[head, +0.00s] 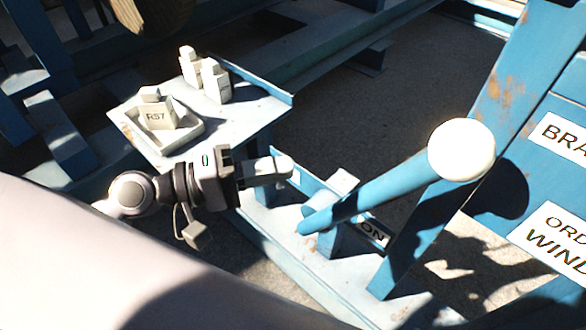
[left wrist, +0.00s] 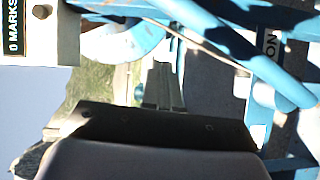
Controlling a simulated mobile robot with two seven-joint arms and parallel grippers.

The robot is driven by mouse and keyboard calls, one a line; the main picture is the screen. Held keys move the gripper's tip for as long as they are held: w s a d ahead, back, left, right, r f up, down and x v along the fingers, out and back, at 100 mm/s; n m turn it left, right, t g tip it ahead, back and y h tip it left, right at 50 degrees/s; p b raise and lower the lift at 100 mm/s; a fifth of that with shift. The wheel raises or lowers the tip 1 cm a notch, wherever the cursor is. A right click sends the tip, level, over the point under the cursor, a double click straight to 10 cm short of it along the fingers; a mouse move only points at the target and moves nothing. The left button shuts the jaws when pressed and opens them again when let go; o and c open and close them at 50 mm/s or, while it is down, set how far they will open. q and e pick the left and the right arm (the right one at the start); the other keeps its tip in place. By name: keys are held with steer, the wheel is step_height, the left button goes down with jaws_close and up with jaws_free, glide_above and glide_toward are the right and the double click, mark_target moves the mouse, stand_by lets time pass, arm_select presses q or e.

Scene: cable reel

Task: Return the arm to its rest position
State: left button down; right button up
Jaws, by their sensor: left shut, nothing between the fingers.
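My left gripper (head: 283,168) reaches in from the left in the head view. Its fingers are together and hold nothing. It is beside the blue frame, to the right of a small metal shelf and left of a blue lever (head: 375,192) with a white ball knob (head: 461,150). In the left wrist view the closed fingers (left wrist: 163,85) point up past the dark gripper body, with blue bars around and behind them. My right gripper is in neither view.
The shelf (head: 150,145) holds a tray (head: 196,135) with a block marked R57 (head: 158,117) and other pale blocks (head: 214,82). An ON label (head: 373,231) sits below the lever. Blue panels with signs (head: 552,240) stand at right. Dark floor lies behind.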

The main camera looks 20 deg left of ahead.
arm_select(q)
steer(key=shift+s+a, duration=0.1)
stand_by(0.5)
steer(key=s+a+f+m+y, duration=0.1)
steer(key=s+f+m+y, duration=0.1)
steer(key=f, duration=0.6)
steer(key=s+a+f+m+y+p, duration=0.1)
steer(key=f+m+y, duration=0.3)
steer(key=f, duration=0.5)
steer(key=s+a+f+m+y, duration=0.2)
steer(key=f+y, duration=0.3)
steer(key=f, duration=0.4)
steer(key=shift+s+m+y+p, duration=0.3)
steer(key=shift+s+m+p, duration=0.15)
steer(key=shift+s, duration=0.2)
